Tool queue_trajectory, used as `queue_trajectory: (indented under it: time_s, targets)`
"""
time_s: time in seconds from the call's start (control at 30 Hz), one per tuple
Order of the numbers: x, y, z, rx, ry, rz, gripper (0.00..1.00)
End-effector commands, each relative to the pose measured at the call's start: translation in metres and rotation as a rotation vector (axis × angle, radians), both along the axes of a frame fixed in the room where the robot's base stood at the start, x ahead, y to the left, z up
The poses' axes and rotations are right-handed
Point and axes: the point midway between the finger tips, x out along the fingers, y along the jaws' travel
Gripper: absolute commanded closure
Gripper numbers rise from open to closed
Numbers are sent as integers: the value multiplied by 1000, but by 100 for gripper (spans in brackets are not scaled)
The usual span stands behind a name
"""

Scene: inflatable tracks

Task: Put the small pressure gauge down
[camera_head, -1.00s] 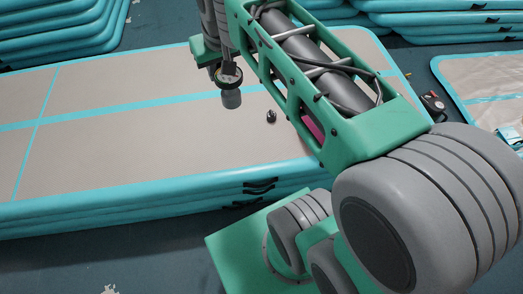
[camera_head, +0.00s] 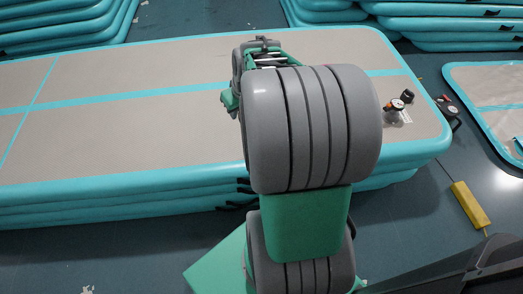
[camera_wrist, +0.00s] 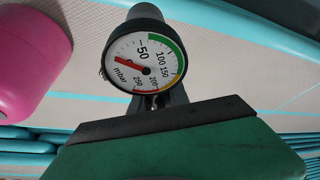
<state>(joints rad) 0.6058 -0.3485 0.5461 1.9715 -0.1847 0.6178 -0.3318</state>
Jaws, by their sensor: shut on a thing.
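The small pressure gauge (camera_wrist: 143,62) shows in the wrist view with a round white dial, black rim, red needle and coloured scale marked mbar. My gripper (camera_wrist: 163,101) is shut on it, just below the dial. In the head view the gauge and my gripper's fingers are hidden behind my own arm, which stands over the beige and turquoise inflatable track (camera_head: 130,100). I cannot tell whether the gauge touches a surface.
A rounded pink object (camera_wrist: 35,55) is close by at the left of the wrist view. A yellow block (camera_head: 470,207) lies on the floor. The track's left part is clear.

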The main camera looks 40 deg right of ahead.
Motion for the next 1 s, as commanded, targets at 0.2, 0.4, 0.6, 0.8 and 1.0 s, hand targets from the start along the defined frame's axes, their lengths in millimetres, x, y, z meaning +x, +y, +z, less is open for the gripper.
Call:
queue_trajectory:
  time_s: [0.2,0.4,0.6,0.8,1.0]
  targets:
    - [-32,-45,-81,13,-16,-60,100]
    - [-15,-62,-100,15,-19,-63,100]
    - [33,-94,-127,15,-18,-63,100]
    - [66,-115,-167,15,-18,-63,100]
    - [80,-124,-184,14,-19,-64,100]
